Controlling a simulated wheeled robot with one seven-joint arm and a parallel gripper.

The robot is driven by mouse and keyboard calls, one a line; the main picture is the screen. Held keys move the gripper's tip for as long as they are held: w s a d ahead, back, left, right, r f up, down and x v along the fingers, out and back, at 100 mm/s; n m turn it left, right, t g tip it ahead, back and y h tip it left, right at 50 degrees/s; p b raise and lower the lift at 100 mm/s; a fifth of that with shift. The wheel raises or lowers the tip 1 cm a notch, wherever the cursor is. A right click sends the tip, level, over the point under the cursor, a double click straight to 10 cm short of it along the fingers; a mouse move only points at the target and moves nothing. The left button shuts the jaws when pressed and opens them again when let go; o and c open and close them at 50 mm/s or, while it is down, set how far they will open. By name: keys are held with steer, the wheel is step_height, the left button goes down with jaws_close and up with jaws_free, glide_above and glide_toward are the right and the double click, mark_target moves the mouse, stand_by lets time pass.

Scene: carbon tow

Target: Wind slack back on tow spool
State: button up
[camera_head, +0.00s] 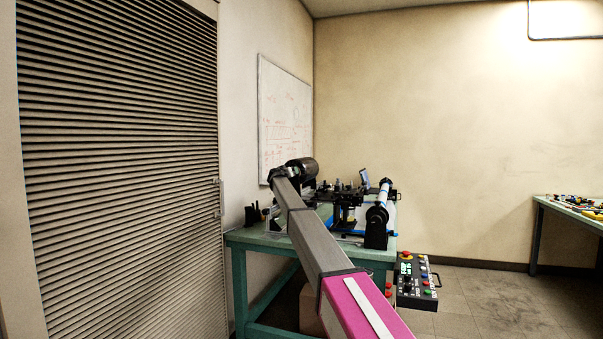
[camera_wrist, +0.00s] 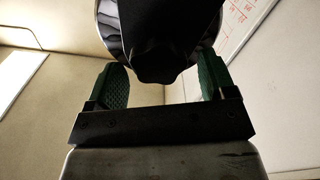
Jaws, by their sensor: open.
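The tow spool appears in the wrist view as a large dark round body with a shiny rim (camera_wrist: 110,22), cut off by the top edge. A black lobed knob (camera_wrist: 157,66) sits at its near face. My gripper (camera_wrist: 161,76) is open, with one green padded finger on each side of the knob and visible gaps between. I cannot tell how far the fingertips reach past it. In the head view a black cylinder (camera_head: 303,170), likely the spool, stands at the far end of my arm. My gripper is hard to make out there. No loose tow can be made out.
A green bench (camera_head: 240,241) carries black winding gear (camera_head: 345,198) and a pale roller (camera_head: 383,193). A control box (camera_head: 416,282) with coloured buttons is at the bench's right front. A louvred shutter (camera_head: 120,170) stands left. Open floor (camera_head: 480,305) lies right, before another bench (camera_head: 570,208).

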steer(key=v, duration=0.4)
steer(key=shift+s+a, duration=0.1)
steer(key=shift+s, duration=0.25)
